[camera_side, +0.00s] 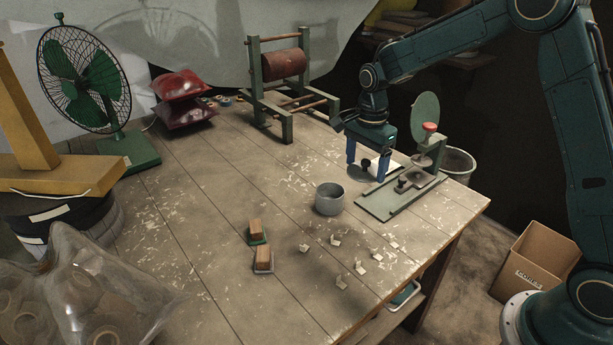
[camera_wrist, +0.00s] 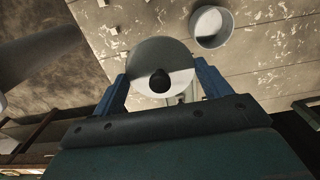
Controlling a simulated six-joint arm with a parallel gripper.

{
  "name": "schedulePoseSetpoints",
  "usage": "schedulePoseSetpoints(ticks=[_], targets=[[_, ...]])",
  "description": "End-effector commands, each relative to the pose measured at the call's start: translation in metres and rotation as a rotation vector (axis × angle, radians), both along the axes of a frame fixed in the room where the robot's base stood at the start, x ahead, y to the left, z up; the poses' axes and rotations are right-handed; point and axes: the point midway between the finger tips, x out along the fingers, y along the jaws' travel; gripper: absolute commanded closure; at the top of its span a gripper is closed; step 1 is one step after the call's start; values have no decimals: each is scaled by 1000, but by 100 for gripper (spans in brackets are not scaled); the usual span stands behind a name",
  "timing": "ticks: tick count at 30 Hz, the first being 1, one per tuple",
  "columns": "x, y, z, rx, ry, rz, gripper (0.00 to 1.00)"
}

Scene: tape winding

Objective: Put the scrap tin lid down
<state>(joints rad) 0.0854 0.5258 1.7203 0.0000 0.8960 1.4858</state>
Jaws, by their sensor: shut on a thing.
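The scrap tin lid is a pale round disc with a dark knob. In the wrist view the lid (camera_wrist: 150,52) lies between my two blue fingers, its knob toward me. In the side view the lid (camera_side: 378,167) is partly hidden behind my gripper (camera_side: 366,174), which is shut on it. I cannot tell how high it is above the table. The grey scrap tin (camera_side: 328,204) stands open and upright on the table, to the left of and nearer than my gripper. The tin also shows in the wrist view (camera_wrist: 226,22), apart from the lid.
A green-based fixture (camera_side: 381,208) with an upright disc and red knob stands right of my gripper. Several pale scraps (camera_side: 361,268) and two brown blocks (camera_side: 264,254) lie in front. A wooden-roller stand (camera_side: 287,126) is behind. Bare tabletop (camera_side: 240,180) lies left of the tin.

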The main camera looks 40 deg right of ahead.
Motion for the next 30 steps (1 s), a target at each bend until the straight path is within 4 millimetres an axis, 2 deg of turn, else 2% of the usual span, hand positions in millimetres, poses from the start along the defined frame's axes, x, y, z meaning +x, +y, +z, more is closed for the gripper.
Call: schedulePoseSetpoints(ticks=[12, 18, 23, 30], targets=[[-1, 0, -80, 0, 6, 0, 45], [-1, 0, -114, 0, 4, 0, 45], [0, 0, -128, 0, 1, 0, 45], [0, 0, -131, 0, 0, 0, 45]])
